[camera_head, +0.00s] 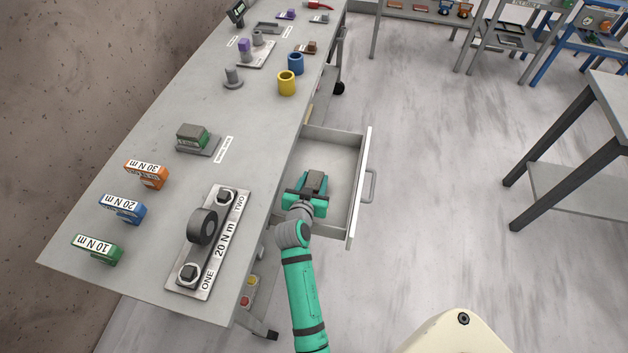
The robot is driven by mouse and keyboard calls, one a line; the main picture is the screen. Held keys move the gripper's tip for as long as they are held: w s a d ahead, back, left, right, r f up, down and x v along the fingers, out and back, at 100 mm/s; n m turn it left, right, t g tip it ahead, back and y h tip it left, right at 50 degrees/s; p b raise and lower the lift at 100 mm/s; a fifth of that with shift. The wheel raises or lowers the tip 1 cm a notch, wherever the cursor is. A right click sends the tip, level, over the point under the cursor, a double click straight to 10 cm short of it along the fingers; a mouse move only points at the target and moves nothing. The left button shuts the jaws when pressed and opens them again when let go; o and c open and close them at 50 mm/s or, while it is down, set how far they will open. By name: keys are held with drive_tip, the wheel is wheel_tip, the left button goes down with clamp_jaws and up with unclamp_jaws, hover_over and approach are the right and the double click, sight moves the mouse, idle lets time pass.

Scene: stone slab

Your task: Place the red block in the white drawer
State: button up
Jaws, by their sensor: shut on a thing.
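The white drawer (345,208) is pulled out from the right side of the bench, with its handle on the right. My teal gripper (311,190) is at the open drawer, over its near part. It is shut on a small block with a dull grey-brown top (317,179). No clear red shows on this block, and the gripper hides its lower part. I cannot tell whether it touches the drawer floor. The far part of the drawer floor looks bare.
The grey bench (140,225) bears orange (147,175), blue (122,210) and green (97,249) labelled blocks, and a metal plate (222,262). Yellow (287,84) and blue (296,63) cups stand farther back. Another table (606,92) is at right. The floor between is clear.

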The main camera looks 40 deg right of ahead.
drive_tip(key=shift+s+f, duration=0.1)
drive_tip(key=o, duration=1.2)
drive_tip(key=shift+o, duration=0.2)
drive_tip(key=v, duration=1.2)
